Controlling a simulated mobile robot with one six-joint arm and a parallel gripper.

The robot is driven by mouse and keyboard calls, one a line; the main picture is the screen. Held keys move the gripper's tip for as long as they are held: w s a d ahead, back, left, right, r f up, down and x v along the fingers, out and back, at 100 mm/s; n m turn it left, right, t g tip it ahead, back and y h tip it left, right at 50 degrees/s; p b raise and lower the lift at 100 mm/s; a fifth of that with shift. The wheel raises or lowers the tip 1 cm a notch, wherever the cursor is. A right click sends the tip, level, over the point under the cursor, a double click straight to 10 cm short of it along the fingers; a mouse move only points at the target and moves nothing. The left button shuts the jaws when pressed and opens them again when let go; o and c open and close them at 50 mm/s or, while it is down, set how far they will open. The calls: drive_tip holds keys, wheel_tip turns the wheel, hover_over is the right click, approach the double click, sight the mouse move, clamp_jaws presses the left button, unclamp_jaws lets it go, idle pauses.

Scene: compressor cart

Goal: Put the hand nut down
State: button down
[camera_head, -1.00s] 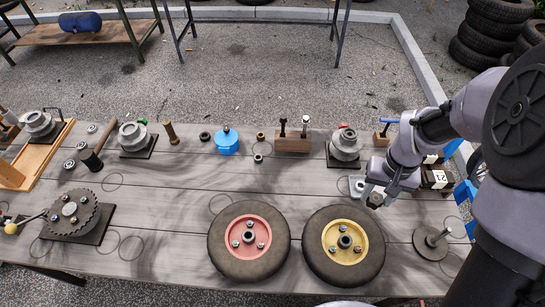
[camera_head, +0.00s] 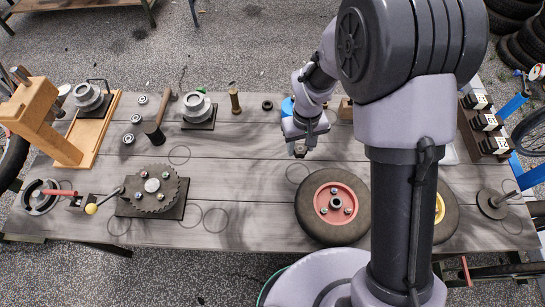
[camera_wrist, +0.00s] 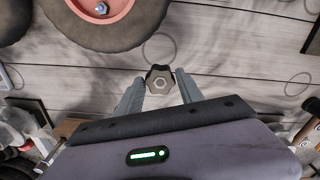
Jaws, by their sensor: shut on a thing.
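The hand nut (camera_wrist: 160,82) is a dark lobed knob with a pale hexagonal centre. In the wrist view it sits between the fingertips of my gripper (camera_wrist: 160,88). In the head view my gripper (camera_head: 300,148) points down over the grey plank table (camera_head: 240,160), with the hand nut (camera_head: 300,152) small and dark at its tips. The gripper is shut on the nut, up and left of the red-hubbed wheel (camera_head: 333,178). The gap between nut and table is hard to judge. A thin drawn circle (camera_wrist: 158,33) lies on the planks just beyond the nut.
The toothed disc (camera_head: 152,186) on a dark plate stands to the left. A mallet (camera_head: 155,132) and a grey flanged part (camera_head: 198,108) stand behind it. My arm hides most of the yellow-hubbed wheel (camera_head: 446,215). The planks between disc and red wheel are clear.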

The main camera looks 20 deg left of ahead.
sight(298, 168)
drive_tip(key=f+b, duration=0.1)
drive_tip(key=f, duration=0.4)
drive_tip(key=f+b, duration=0.2)
drive_tip(key=f, duration=0.2)
drive_tip(key=shift+d+f, duration=0.2)
drive_tip(key=shift+f, duration=0.2)
drive_tip(key=shift+f+b, duration=0.2)
drive_tip(key=shift+b, duration=0.2)
drive_tip(key=c, duration=0.7)
unclamp_jaws()
drive_tip(key=shift+c, duration=0.2)
drive_tip(key=shift+r, duration=0.2)
